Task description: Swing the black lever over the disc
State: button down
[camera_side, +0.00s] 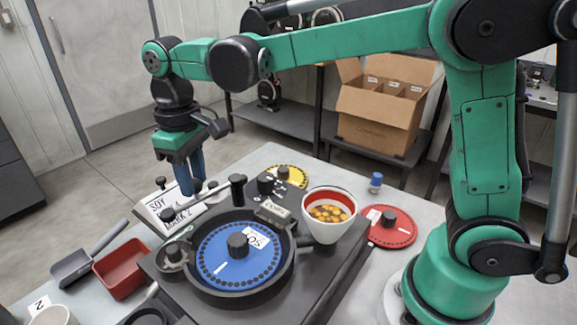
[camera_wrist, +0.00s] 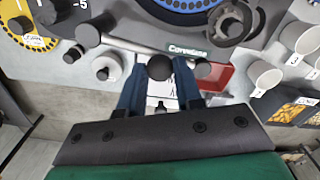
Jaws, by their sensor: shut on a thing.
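The black lever (camera_side: 205,196) is a straight bar at the back left edge of the seed meter (camera_side: 335,258), beside the disc and not over it. The blue disc (camera_side: 213,262), with a black centre knob (camera_side: 237,245), sits in the round black housing. My gripper (camera_wrist: 160,82) has its blue fingers on either side of a dark round knob (camera_wrist: 160,67) by the lever bar (camera_wrist: 130,46), and it is shut on that knob. In the side view my fingers (camera_side: 190,185) point down behind the lever; their tips are partly hidden.
A white hopper (camera_side: 326,228) with seeds stands right of the disc. A red disc (camera_side: 402,236) and a yellow disc (camera_side: 290,170) lie near the meter.

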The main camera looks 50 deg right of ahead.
jog(key=shift+s, duration=0.15)
jog(key=n, duration=0.1)
jog(key=s+n, duration=0.1)
jog(key=shift+s+n, duration=0.25)
jog(key=shift+n, duration=0.05)
jog(key=n, duration=0.1)
jog(key=s+n, duration=0.1)
jog(key=shift+s+d+n, duration=0.1)
jog(key=shift+s+n, duration=0.2)
jog(key=shift+n, duration=0.1)
jog(key=s+n, duration=0.1)
jog(key=d+n, duration=0.1)
jog(key=n, duration=0.1)
jog(key=shift+s, duration=0.4)
jog(key=shift+s+d+n, duration=0.25)
jog(key=shift+s+n, duration=0.05)
jog(key=shift+n, duration=0.35)
jog(key=shift+s+d+n, duration=0.2)
jog(key=shift+s+n, duration=0.1)
jog(key=shift+n, duration=0.35)
jog(key=c, duration=0.6)
grip_release()
jog(key=shift+r, duration=0.1)
